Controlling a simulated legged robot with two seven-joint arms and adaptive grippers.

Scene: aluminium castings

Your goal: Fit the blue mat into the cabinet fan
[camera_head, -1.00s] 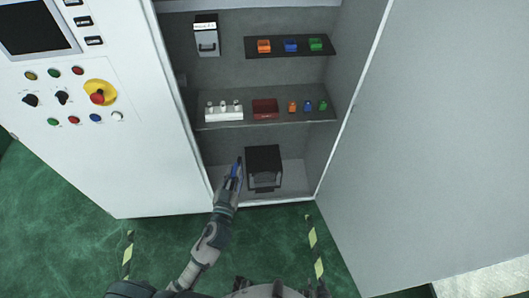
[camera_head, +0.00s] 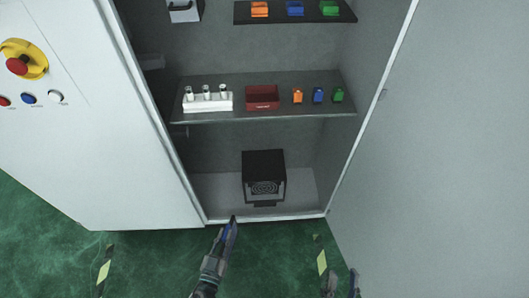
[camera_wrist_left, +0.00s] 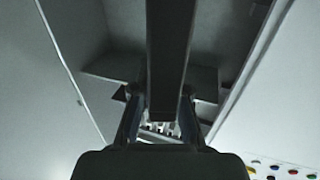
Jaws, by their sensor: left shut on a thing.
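The cabinet fan (camera_head: 264,166) is a black box with a round grille in its front, standing on the cabinet floor. My left gripper (camera_head: 231,228) is in front of the cabinet's bottom edge, below and left of the fan, apart from it. It is shut on the thin blue mat (camera_head: 229,234), seen almost edge-on and partly hidden by the fingers. In the left wrist view a long dark strip runs between the fingers of my left gripper (camera_wrist_left: 160,118); its colour is unclear there. My right gripper (camera_head: 341,284) shows at the bottom edge, fingers apart and empty.
The middle shelf (camera_head: 290,112) carries a white rack (camera_head: 207,103), a red bin (camera_head: 262,98) and small coloured pieces. The cabinet's open door (camera_head: 450,150) stands at the right, the control panel (camera_head: 75,150) at the left. Cabinet floor beside the fan is clear.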

